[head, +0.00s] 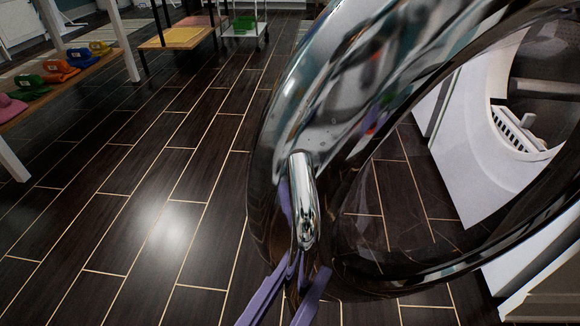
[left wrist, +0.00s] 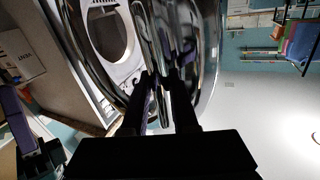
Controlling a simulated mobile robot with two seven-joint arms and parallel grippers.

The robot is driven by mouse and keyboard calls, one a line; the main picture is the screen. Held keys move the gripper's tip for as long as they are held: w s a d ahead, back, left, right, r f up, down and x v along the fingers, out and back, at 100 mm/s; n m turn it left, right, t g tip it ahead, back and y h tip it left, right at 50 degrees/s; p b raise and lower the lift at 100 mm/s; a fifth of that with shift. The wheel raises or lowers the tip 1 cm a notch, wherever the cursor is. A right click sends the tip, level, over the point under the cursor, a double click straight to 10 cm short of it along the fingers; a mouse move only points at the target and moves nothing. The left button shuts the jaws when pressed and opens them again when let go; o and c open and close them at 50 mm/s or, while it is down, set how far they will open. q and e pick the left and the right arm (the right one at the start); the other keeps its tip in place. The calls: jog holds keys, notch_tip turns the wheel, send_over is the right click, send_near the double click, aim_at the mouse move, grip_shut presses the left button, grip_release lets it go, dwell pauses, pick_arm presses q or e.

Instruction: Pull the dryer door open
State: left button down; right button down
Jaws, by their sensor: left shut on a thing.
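The dryer door (head: 330,100) is a big round dark-glass door with a chrome rim, filling the upper right of the head view. It stands swung away from the white dryer (head: 450,150), whose round opening shows behind it. A chrome handle (head: 303,190) sits on the door's left side. My left gripper (head: 298,262) has its purple fingers shut on the lower end of the handle. In the left wrist view, the fingers (left wrist: 163,88) close around the handle, with the door behind. My right gripper is not in the head view.
A bench with colored caps (head: 62,68) stands at the far left. A table with a yellow top (head: 176,38) and a white cart with green items (head: 243,24) stand at the back. The dark plank floor (head: 160,200) left of the door is clear.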

pick_arm(q)
jog(key=shift+f, duration=0.2)
jog(key=c, duration=1.1)
grip_release()
jog(key=shift+c, duration=0.2)
jog(key=o, duration=0.4)
jog(key=shift+r, duration=0.1)
jog(key=shift+o, duration=0.2)
jog(key=shift+s+a, duration=0.1)
jog(key=shift+s, duration=0.15)
jog(key=p+v, duration=0.2)
jog(key=v, duration=0.7)
jog(key=shift+s+p, duration=0.15)
jog(key=shift+p, duration=0.15)
jog(key=shift+a+r, duration=0.1)
